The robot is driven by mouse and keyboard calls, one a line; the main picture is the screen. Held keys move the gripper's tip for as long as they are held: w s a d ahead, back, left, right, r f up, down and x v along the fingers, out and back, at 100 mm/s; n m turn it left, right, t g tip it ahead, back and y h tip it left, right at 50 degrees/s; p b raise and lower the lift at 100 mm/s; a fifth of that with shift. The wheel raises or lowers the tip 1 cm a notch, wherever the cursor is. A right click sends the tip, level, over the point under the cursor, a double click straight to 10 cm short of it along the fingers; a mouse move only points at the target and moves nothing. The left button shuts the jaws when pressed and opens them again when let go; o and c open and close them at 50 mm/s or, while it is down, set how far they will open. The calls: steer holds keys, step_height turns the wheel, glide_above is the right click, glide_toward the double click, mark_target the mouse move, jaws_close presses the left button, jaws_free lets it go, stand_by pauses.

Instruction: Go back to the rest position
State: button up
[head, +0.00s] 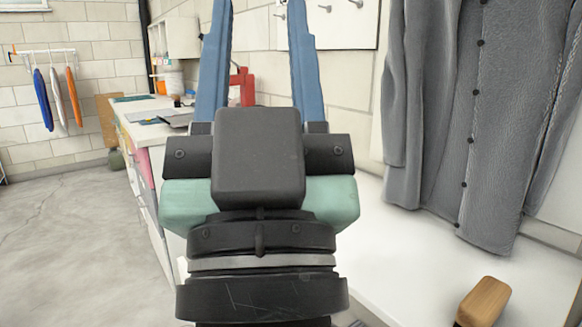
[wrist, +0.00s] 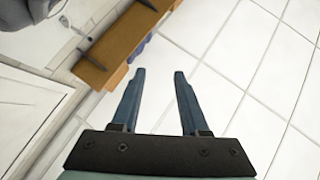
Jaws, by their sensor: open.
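My gripper (head: 258,60) fills the middle of the head view, with its two blue fingers pointing up and away from the camera. The fingers stand wide apart and nothing is between them. In the wrist view my gripper (wrist: 157,82) is also open and empty. Behind it there is a pale tiled surface (wrist: 255,75). The fingers touch nothing that I can see. My gripper hides part of the counter and wall behind it in the head view.
A grey coat (head: 470,110) hangs at the right above a white surface (head: 415,265) with a wooden block (head: 484,302). A white counter (head: 140,106) with papers stands left of my gripper. Hangers (head: 58,95) hang on the far wall. The floor (head: 70,230) at left is clear.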

step_height(320, 180, up, 34)
steer(key=s+d+h+p, duration=0.1)
steer(key=p, duration=3.2)
steer(key=shift+s+d+r+m+h, duration=0.2)
steer(key=shift+d+m+h, duration=0.2)
